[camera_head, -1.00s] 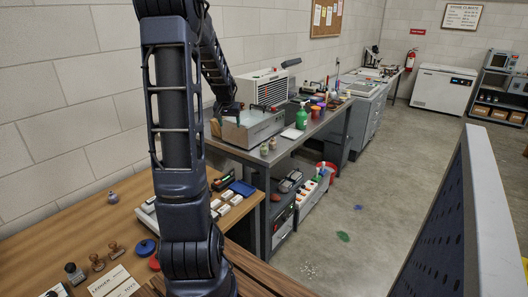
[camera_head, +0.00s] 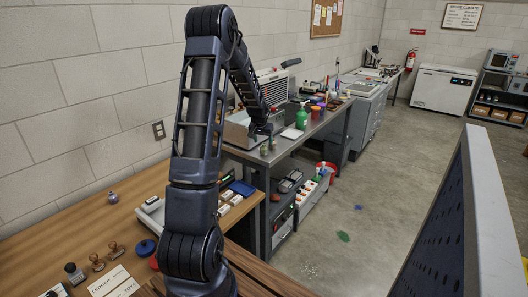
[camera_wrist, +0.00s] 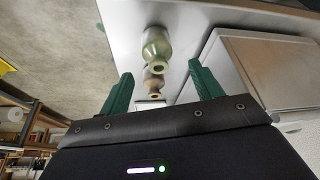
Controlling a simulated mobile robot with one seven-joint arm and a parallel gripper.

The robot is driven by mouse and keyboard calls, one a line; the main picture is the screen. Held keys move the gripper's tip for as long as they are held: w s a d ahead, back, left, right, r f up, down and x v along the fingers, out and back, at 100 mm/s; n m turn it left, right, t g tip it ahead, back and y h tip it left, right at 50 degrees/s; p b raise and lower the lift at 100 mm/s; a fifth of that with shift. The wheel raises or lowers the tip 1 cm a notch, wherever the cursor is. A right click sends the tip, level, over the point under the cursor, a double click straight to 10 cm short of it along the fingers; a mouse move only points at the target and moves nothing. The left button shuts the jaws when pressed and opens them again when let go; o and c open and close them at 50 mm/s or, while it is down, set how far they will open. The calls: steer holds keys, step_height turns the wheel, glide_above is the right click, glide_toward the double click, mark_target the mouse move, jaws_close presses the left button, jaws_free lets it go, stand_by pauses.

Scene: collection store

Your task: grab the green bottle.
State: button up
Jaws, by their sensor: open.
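In the wrist view a small pale green glass bottle (camera_wrist: 156,45) with a round open mouth stands on the grey bench top. A brownish bottle (camera_wrist: 153,82) shows close beside it, nearer to my gripper in the picture. My gripper (camera_wrist: 160,69) is open, one green finger on each side of the picture, and nothing is held. The green bottle lies ahead, between the lines of the fingers. In the head view two small bottles (camera_head: 264,149) stand at the bench's front edge, just below my gripper (camera_head: 264,130). A larger, darker green bottle (camera_head: 302,118) stands farther along the bench.
A metal box (camera_head: 238,128) stands on the bench left of the small bottles, near my gripper. A pale box (camera_wrist: 265,65) fills the right of the wrist view. A white pad (camera_head: 292,133) lies by the large bottle. The wooden table (camera_head: 75,225) is nearer.

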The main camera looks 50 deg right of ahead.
mark_target(264, 144)
steer(key=shift+x, duration=2.7)
steer(key=shift+s+a, duration=0.1)
steer(key=c, duration=1.1)
steer(key=shift+c, duration=0.2)
steer(key=shift+r, duration=0.1)
